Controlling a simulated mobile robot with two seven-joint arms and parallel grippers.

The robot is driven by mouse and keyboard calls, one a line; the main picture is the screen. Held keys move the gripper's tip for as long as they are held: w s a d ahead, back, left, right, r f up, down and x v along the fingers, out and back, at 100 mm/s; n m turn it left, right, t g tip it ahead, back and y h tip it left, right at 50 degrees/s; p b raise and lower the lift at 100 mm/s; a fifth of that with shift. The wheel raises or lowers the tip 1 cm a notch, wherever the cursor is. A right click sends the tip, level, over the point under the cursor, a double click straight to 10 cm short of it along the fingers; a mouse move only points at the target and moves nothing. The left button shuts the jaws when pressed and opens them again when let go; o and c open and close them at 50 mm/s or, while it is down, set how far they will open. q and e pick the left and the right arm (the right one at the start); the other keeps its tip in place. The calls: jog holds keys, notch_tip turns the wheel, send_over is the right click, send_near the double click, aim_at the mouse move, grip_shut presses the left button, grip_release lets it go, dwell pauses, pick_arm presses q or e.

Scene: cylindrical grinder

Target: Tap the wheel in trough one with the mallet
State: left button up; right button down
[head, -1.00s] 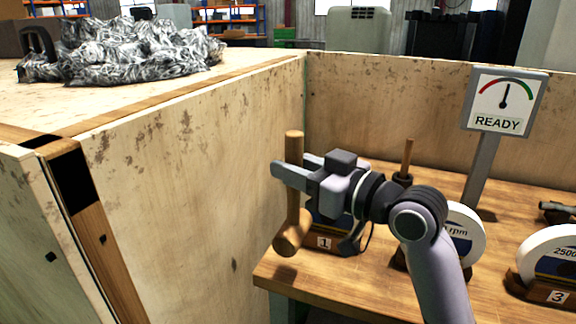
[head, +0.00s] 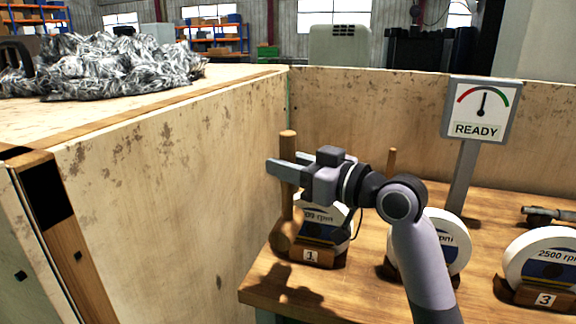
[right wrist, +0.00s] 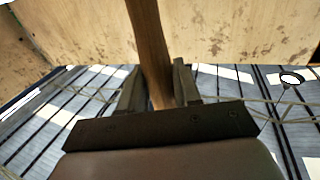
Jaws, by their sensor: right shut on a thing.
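My right gripper (head: 287,171) is shut on the handle of the wooden mallet (head: 288,146). The mallet hangs roughly upright, its head (head: 281,238) down in shade at the left of trough one (head: 311,256). The white wheel (head: 322,214) with a dark blue label stands in trough one, partly hidden by my gripper and the mallet. I cannot tell whether the mallet head touches the wheel. In the right wrist view the handle (right wrist: 148,45) runs up between both fingers; the mallet head is out of that view. My left gripper is not in view.
A second wheel (head: 447,243) and a third wheel (head: 548,257) in trough three stand to the right on the wooden bench (head: 350,297). A READY gauge sign (head: 480,112) rises behind. A tall wooden panel (head: 190,180) is close on the left.

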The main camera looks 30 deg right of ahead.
jog(key=shift+w+d, duration=0.1)
jog(key=shift+w+d, duration=0.55)
jog(key=shift+d, duration=0.1)
jog(key=s+a+p, duration=0.2)
jog(key=s+a, duration=0.2)
jog(key=a, duration=0.1)
jog(key=shift+s+a, duration=0.2)
jog(key=shift+s, duration=0.1)
dwell(1.7)
